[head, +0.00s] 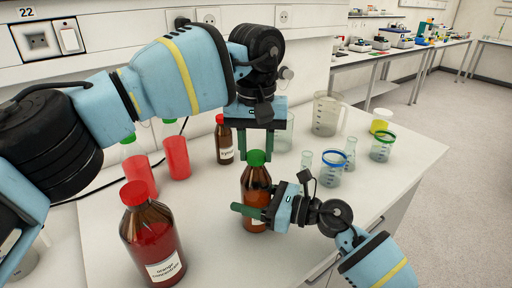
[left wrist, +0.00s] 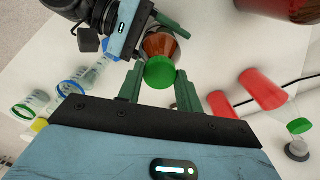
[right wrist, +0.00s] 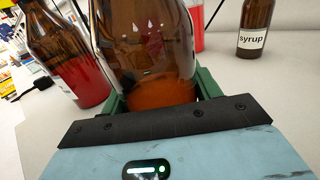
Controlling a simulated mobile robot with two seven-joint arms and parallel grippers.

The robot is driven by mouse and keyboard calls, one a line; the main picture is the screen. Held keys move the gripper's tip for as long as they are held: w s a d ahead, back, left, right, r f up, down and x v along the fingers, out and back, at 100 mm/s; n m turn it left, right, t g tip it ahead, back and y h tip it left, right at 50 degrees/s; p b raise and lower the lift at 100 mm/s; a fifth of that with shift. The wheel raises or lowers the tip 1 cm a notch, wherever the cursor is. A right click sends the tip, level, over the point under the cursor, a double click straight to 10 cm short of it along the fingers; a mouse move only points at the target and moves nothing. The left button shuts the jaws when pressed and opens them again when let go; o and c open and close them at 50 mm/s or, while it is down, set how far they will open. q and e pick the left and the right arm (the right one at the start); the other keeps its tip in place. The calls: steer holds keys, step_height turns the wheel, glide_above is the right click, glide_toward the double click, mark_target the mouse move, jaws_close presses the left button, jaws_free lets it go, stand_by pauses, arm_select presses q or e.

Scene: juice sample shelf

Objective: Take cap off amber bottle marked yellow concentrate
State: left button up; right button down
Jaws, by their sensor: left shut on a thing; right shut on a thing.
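The amber bottle (head: 254,183) with the green cap (head: 257,158) stands upright on the bench; its label is mostly hidden, so I cannot read it. My right gripper (head: 255,212) is shut on the bottle's body from the side. The right wrist view shows the amber glass (right wrist: 150,60) between its fingers, with orange-brown liquid low inside. My left gripper (head: 257,150) points down from above and is shut on the green cap. In the left wrist view the cap (left wrist: 159,72) sits between its fingers, over the bottle. I cannot tell whether the cap is still seated on the neck.
A red-capped bottle marked orange concentrate (head: 152,240) stands at front left. A small syrup bottle (head: 223,140) stands behind. Two red containers (head: 176,157) are at left. Beakers (head: 331,170), flasks and a large jug (head: 326,114) stand at right. The bench's front right is clear.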

arm_select(q)
steer(key=n, duration=1.9)
steer(key=shift+n, duration=0.3)
steer(key=n, duration=2.1)
steer(key=shift+r, duration=0.1)
steer(key=n, duration=1.3)
steer(key=shift+d, duration=0.1)
steer(key=shift+r, duration=0.25)
